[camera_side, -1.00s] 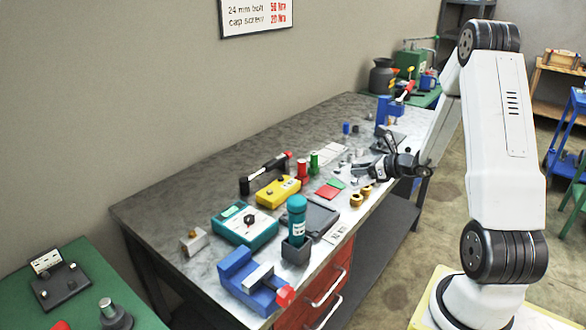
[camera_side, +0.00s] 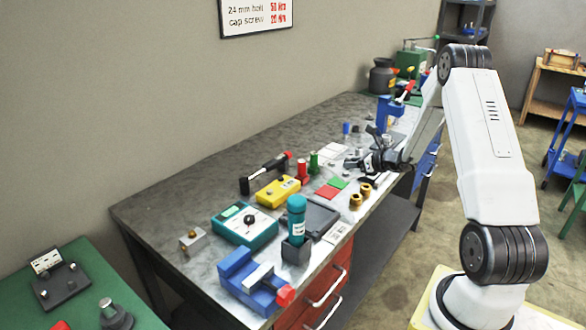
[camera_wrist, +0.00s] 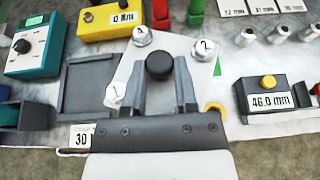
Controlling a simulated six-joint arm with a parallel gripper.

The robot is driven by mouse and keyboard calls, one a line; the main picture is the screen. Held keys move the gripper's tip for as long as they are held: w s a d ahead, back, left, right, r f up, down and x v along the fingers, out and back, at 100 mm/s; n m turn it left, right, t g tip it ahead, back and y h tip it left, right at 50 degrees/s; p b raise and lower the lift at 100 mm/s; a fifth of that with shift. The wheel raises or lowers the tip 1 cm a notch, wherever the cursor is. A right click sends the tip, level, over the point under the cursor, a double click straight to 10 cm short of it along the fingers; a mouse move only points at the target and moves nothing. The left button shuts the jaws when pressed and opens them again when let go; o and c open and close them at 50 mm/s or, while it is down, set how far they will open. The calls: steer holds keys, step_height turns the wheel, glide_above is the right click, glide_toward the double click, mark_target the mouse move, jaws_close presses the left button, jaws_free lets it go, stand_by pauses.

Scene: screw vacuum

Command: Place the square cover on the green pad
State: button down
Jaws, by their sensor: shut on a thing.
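In the wrist view, the square cover (camera_wrist: 180,48) is a pale plate with a black knob (camera_wrist: 160,66) in its middle and numbered silver round pieces at visible corners. My gripper (camera_wrist: 161,76) has its fingers on both sides of the knob, shut on it. The cover looks turned in this view, and its near part is hidden by my gripper. A bit of the green pad (camera_wrist: 217,67) shows just past the cover's right edge. In the side view, the green pad (camera_side: 338,183) lies beside a red pad (camera_side: 326,192), left of and below my gripper (camera_side: 352,164). I cannot make out the cover there.
Brass rings (camera_side: 361,195) stand right of the pads. Red (camera_side: 302,170) and green (camera_side: 313,163) posts stand behind them. A dark tray (camera_wrist: 88,85) lies left of the cover.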

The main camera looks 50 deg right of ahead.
glide_above(338, 187)
steer(key=f, duration=0.6)
steer(key=shift+s+a+f, duration=0.1)
steer(key=shift+s+f, duration=0.1)
steer(key=shift+s, duration=0.05)
steer(key=shift+w+f, duration=0.2)
steer(key=shift+f, duration=1.65)
steer(key=shift+f, duration=0.1)
steer(key=shift+c, duration=2)
jaws_free()
steer(key=shift+f, duration=0.1)
